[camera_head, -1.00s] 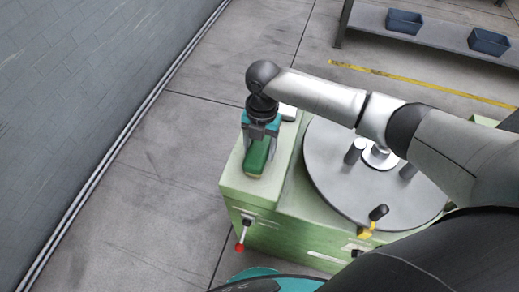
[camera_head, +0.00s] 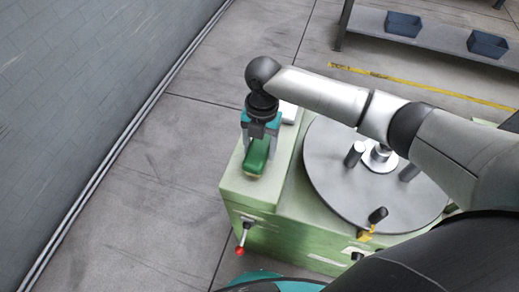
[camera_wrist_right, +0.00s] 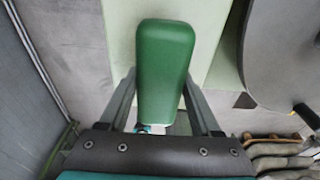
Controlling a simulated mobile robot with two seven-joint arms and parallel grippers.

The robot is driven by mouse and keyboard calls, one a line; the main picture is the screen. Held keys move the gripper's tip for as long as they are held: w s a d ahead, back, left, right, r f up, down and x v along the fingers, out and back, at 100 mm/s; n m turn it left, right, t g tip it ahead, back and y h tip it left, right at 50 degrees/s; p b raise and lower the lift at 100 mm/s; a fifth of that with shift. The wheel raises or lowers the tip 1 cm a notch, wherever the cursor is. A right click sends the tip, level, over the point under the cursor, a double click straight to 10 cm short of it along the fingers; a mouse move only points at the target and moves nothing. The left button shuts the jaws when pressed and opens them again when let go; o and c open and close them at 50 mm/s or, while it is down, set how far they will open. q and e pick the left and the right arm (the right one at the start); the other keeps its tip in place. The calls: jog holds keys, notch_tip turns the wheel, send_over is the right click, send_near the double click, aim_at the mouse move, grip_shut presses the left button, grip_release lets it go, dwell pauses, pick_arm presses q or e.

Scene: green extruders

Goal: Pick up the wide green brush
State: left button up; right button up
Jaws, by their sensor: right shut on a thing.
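The wide green brush (camera_head: 257,157) is at the left part of the light green machine's top in the head view. It also shows in the right wrist view (camera_wrist_right: 163,62), between the fingers. My right gripper (camera_head: 262,138) comes down over the brush's far end and is shut on it. In the head view the brush's near end sticks out from under the gripper. Whether its underside touches the machine top, I cannot tell. My left gripper is not in view.
The light green machine (camera_head: 236,184) carries a round grey turntable (camera_head: 335,190) with dark posts, right of the brush. A red-knobbed lever (camera_head: 240,250) is on its front. A grey wall (camera_head: 90,90) stands at the left. A shelf with dark blue bins (camera_head: 403,24) is at the back right.

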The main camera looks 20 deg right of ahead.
aim_at(259, 145)
notch_tip(259, 145, up, 18)
jog(key=p, duration=0.2)
jog(key=shift+r+p, duration=0.2)
jog(key=shift+p, duration=0.15)
